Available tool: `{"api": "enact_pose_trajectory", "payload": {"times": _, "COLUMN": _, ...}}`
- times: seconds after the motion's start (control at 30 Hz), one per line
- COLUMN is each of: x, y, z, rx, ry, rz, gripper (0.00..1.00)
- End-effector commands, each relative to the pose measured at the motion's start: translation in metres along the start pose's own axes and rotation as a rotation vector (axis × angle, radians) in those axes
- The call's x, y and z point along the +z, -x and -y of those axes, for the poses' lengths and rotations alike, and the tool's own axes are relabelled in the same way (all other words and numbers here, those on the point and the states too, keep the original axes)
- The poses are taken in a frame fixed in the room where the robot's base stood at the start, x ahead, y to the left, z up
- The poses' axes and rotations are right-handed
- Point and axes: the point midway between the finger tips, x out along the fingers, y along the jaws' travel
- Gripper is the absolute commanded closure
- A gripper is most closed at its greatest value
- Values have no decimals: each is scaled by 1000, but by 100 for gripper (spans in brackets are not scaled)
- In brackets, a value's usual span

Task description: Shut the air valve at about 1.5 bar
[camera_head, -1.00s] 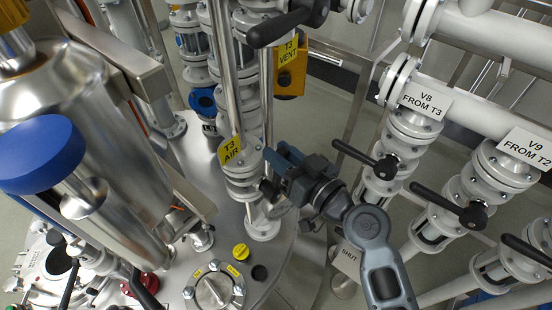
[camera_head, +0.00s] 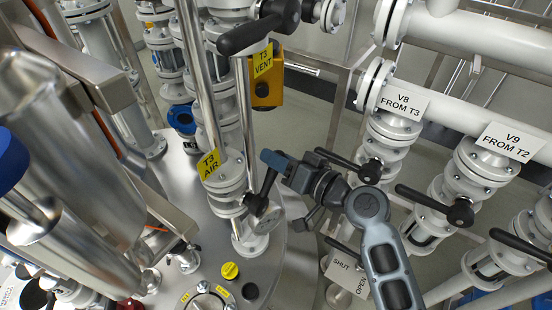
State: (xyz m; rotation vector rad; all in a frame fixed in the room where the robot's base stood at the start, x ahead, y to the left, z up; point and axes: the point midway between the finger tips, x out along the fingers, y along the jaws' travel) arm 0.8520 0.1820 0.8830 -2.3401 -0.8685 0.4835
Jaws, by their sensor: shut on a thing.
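The yellow T3 AIR label (camera_head: 209,164) hangs on a white flanged pipe. Just right of it and below, the air valve's black lever handle (camera_head: 265,185) runs up from a dark hub to my gripper. My gripper (camera_head: 273,162) is shut on the upper end of this handle; its jaws hide the tip. A pale round face like a gauge (camera_head: 266,218) shows beside the hub, partly covered, and too small to read.
The yellow T3 VENT label (camera_head: 263,62) and its black handle (camera_head: 258,30) are above. Valve V8 (camera_head: 372,165) and valve V9 (camera_head: 460,212) stand to the right with black levers. A SHUT/OPEN plate (camera_head: 347,275) is below my arm. The steel vessel (camera_head: 80,190) fills the left.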

Motion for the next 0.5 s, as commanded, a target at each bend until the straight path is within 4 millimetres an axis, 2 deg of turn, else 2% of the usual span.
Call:
{"api": "enact_pose_trajectory", "payload": {"times": 0.27, "x": -1, "y": 1, "z": -2, "rx": 5, "ry": 1, "rz": -3, "gripper": 100}}
{"api": "enact_pose_trajectory", "payload": {"times": 0.3, "x": -1, "y": 1, "z": -2, "rx": 5, "ry": 1, "rz": -3, "gripper": 68}}
{"api": "enact_pose_trajectory", "payload": {"times": 0.47, "x": 0, "y": 1, "z": -1, "rx": 3, "ry": 1, "rz": -1, "gripper": 53}}
{"api": "enact_pose_trajectory", "payload": {"times": 0.5, "x": 0, "y": 1, "z": -1, "rx": 2, "ry": 1, "rz": -1, "gripper": 53}}
